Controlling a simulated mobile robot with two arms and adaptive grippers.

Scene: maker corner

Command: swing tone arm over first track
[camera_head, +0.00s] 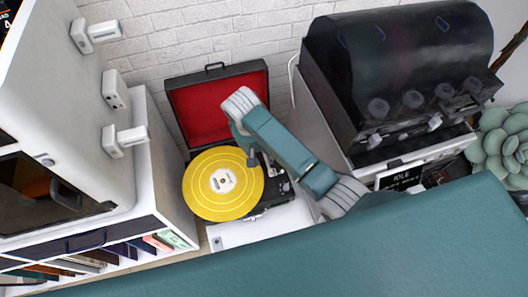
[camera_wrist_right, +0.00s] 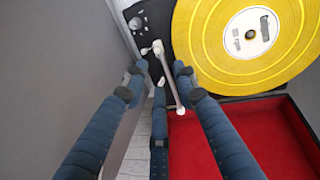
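The record player is an open black case with a red-lined lid (camera_head: 207,108). A yellow record (camera_head: 203,203) with a white label lies flat on it; the record (camera_wrist_right: 245,70) also shows in the right wrist view. The thin pale tone arm (camera_wrist_right: 168,75) lies beside the record, its free end outside the record's edge. My right gripper (camera_wrist_right: 160,78) is open, with its fingers on either side of the tone arm; I cannot tell if they touch it. In the head view the right gripper (camera_head: 262,162) is over the player's right side, partly hidden by my arm. My left gripper is not in view.
A dark-hooded machine (camera_head: 395,60) stands to the right of the player. A white cabinet (camera_head: 75,120) with handles and a shelf of record sleeves (camera_head: 120,250) stand at the left. A brick wall (camera_head: 180,35) is behind, and a succulent (camera_head: 505,140) is at the far right.

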